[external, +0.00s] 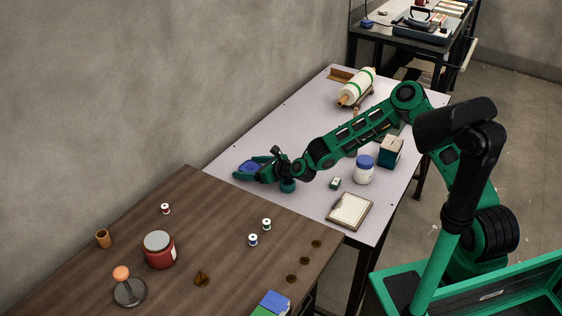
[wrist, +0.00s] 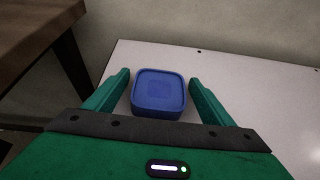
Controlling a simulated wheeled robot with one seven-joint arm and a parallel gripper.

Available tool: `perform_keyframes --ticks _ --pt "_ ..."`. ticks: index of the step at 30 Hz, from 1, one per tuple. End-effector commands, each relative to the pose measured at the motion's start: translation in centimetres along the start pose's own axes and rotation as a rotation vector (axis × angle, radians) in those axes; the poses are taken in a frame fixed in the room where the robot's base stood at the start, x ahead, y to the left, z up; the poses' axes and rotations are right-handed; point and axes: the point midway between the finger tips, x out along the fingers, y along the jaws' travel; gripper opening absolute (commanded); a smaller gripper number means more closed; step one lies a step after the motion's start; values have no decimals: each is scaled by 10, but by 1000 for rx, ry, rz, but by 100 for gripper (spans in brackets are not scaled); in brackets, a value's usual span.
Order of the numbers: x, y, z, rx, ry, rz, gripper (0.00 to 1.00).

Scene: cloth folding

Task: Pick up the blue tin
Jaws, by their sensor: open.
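The blue tin (wrist: 159,92) is a low square box with rounded corners. In the wrist view it sits on the pale table between the two fingers of my gripper (wrist: 159,84). The fingers are open, with a gap on each side of the tin. In the external view the tin (external: 249,166) is partly hidden by my gripper (external: 250,170), which is low over the pale table near the wall.
The pale table (external: 300,120) also bears a white jar with a blue lid (external: 364,170), a clipboard (external: 349,211), a teal box (external: 391,152) and a fabric roll (external: 356,88). A dark wooden table (external: 200,215) adjoins it, with a red jar (external: 159,252) and spools.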

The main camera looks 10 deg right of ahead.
Motion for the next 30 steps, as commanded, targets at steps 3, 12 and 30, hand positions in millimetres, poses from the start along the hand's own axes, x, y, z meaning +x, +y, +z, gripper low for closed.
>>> perform_keyframes --ticks 3,12,30 --pt "0 0 0 0 0 0 67" --pt "0 0 1 0 -2 -1 23" --pt "-23 18 47 -3 -3 5 23"
